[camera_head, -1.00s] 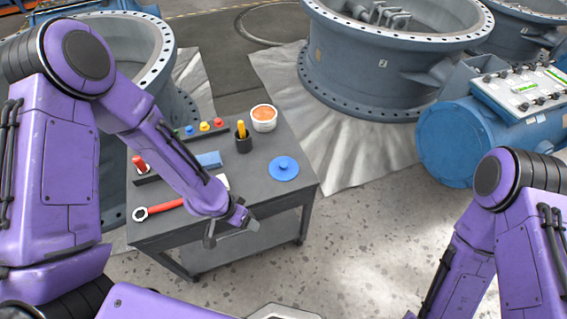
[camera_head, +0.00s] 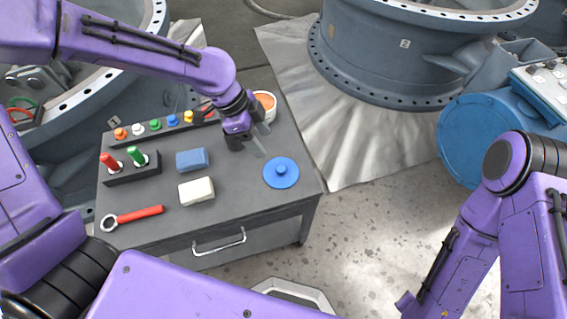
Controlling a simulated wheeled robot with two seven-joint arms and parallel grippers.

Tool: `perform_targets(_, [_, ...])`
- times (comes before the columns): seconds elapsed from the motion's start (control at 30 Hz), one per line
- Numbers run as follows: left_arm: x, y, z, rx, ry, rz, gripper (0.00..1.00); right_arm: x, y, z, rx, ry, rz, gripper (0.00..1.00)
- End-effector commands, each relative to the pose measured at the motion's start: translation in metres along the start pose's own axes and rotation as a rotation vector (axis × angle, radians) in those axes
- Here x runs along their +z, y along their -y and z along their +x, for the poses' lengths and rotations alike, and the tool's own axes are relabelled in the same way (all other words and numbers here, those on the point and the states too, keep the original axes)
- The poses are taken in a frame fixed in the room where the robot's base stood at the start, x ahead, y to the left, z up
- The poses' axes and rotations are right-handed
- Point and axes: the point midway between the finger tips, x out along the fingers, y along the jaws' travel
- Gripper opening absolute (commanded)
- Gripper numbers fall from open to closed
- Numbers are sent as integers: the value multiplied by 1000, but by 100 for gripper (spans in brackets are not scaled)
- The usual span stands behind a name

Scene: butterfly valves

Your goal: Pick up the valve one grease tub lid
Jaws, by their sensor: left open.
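The grease tub lid is a flat blue disc with a small knob (camera_head: 281,173). It lies on the right part of the dark cart top, near its right edge. The open tub (camera_head: 266,106) with orange-brown grease stands behind it, partly hidden by my left gripper. My left gripper (camera_head: 262,141) is open and empty above the cart, between the tub and the lid, up and to the left of the lid and apart from it. My right arm is at the lower right; its gripper is not clearly visible.
On the cart top (camera_head: 235,202) are a blue block (camera_head: 192,160), a white block (camera_head: 196,191), a red wrench (camera_head: 132,217), a holder with red and green pegs (camera_head: 131,168) and a row of coloured knobs (camera_head: 155,125). A large valve (camera_head: 385,60) stands behind.

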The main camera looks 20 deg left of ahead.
Motion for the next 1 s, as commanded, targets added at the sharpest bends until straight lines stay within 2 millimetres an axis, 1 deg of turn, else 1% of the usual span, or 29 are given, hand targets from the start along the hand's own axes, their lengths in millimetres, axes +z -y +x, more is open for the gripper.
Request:
perform_targets(0.03, [7,-2,13,-2,-1,-2,61,6,1,14,1,1,0,43])
perform_targets(0.2, [17,0,27,-2,0,-15,61,12,2,27,1,2,-1,43])
perform_targets(0.27, [19,0,34,-2,1,-19,61,12,2,29,1,2,0,43])
perform_targets(0.43, [22,0,64,-2,3,-26,61,14,3,33,1,1,0,43])
perform_targets(0.6, [21,-1,83,-4,2,-28,61,15,3,35,1,1,0,43])
perform_targets(0.8, [17,-3,119,-4,2,-28,61,17,3,40,0,1,0,43])
perform_targets(0.9, [16,-3,128,-4,2,-26,61,17,3,40,0,1,0,43])
perform_targets(1.0, [15,-3,129,-5,1,-25,61,17,3,40,0,1,0,43])
